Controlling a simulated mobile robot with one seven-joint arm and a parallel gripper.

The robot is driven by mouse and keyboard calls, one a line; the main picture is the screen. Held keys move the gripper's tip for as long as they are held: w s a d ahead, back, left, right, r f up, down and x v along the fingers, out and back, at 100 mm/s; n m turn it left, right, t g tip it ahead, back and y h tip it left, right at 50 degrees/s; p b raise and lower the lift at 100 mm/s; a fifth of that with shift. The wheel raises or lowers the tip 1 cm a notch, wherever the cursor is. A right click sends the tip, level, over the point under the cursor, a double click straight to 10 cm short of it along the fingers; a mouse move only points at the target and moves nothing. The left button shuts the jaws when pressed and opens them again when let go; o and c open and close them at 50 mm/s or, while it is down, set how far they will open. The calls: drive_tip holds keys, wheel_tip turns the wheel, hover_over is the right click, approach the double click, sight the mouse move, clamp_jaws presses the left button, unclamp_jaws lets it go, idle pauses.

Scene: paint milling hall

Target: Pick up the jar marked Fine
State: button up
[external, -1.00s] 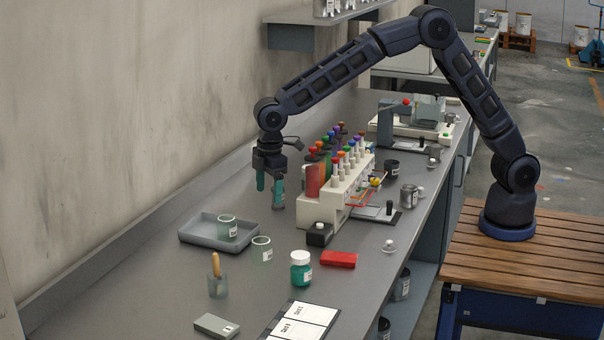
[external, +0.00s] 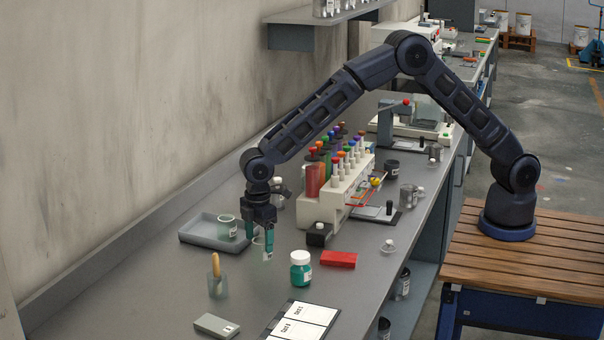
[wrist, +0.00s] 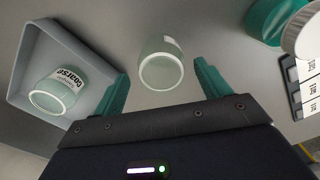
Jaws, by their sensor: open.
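My gripper (external: 258,237) is open, pointing down over the bench. In the wrist view its teal fingers (wrist: 161,72) stand apart, with a pale glass jar (wrist: 162,66) showing between and slightly beyond their tips. This jar (external: 259,252) stands on the bench, partly hidden by my fingers in the external view. Its label is turned away, so I cannot read it. A second, similar jar (wrist: 58,91) stands in the grey tray (wrist: 38,45); its label reads "Coarse". It also shows in the external view (external: 227,227). No label reading "Fine" is legible.
A teal bottle with a white cap (external: 301,270) and a red block (external: 338,259) lie right of my gripper. A cup with a yellow-handled tool (external: 216,283) stands in front. A white rack with coloured tubes (external: 335,195) stands behind right. White cards (external: 303,319) lie in front.

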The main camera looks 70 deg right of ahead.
sight(261, 252)
drive_tip(key=f, duration=0.5)
drive_tip(key=shift+s, duration=0.2)
drive_tip(key=shift+d, duration=0.1)
drive_tip(key=shift+c, duration=0.5)
drive_tip(key=c, duration=0.9)
